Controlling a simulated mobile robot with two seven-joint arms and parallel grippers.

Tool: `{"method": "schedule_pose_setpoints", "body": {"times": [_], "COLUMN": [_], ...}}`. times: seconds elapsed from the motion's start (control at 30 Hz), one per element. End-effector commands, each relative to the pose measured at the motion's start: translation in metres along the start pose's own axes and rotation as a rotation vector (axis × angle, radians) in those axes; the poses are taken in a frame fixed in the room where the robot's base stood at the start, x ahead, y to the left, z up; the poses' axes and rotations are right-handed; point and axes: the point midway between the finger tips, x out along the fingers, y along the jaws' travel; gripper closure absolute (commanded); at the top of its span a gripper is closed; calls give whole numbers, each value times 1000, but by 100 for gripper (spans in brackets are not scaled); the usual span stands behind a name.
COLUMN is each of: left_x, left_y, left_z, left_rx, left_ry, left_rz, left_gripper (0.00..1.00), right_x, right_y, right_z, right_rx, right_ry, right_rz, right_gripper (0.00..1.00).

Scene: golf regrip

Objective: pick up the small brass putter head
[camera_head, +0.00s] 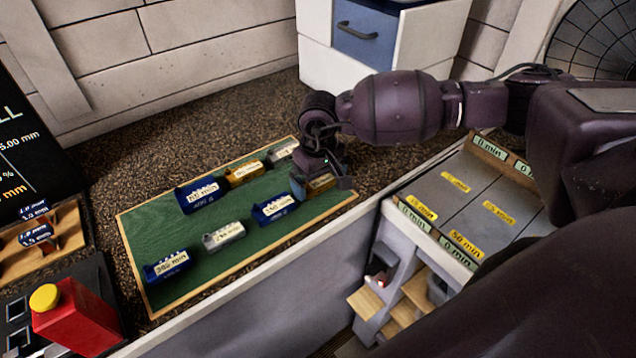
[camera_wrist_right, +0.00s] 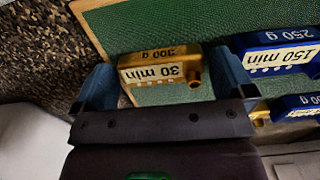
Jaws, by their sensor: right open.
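A brass putter head (camera_head: 321,184) labelled 30 min and 300 g lies at the right end of the green mat (camera_head: 203,262), partly hidden by my right gripper (camera_head: 323,178) in the head view. In the right wrist view this brass head (camera_wrist_right: 160,69) lies between the two blue fingers of my right gripper (camera_wrist_right: 163,64), which is open, with gaps on both sides. Another brass head (camera_head: 245,172) lies in the far row of the mat. My left gripper is not in view.
Blue heads (camera_head: 274,209) and silver heads (camera_head: 224,236) lie nearby on the mat. A grey tray (camera_head: 480,205) with yellow labels is at the right. A red block with a yellow button (camera_head: 75,318) stands at the front left.

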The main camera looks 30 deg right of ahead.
Motion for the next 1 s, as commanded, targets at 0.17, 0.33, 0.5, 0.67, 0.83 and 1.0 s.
{"method": "schedule_pose_setpoints", "body": {"times": [0.17,0.33,0.5,0.67,0.83,1.0], "left_x": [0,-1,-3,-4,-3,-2], "left_y": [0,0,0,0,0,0], "left_z": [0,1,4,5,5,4], "left_rx": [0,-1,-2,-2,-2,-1], "left_ry": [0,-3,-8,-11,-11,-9], "left_rz": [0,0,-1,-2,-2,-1], "left_gripper": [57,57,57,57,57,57], "right_x": [6,6,6,5,3,-14], "right_y": [0,0,0,0,0,0], "right_z": [0,0,0,-1,-1,-2], "right_rx": [0,0,0,0,0,0], "right_ry": [1,1,1,2,3,5], "right_rz": [0,0,0,0,0,0], "right_gripper": [0,11,37,46,46,46]}}
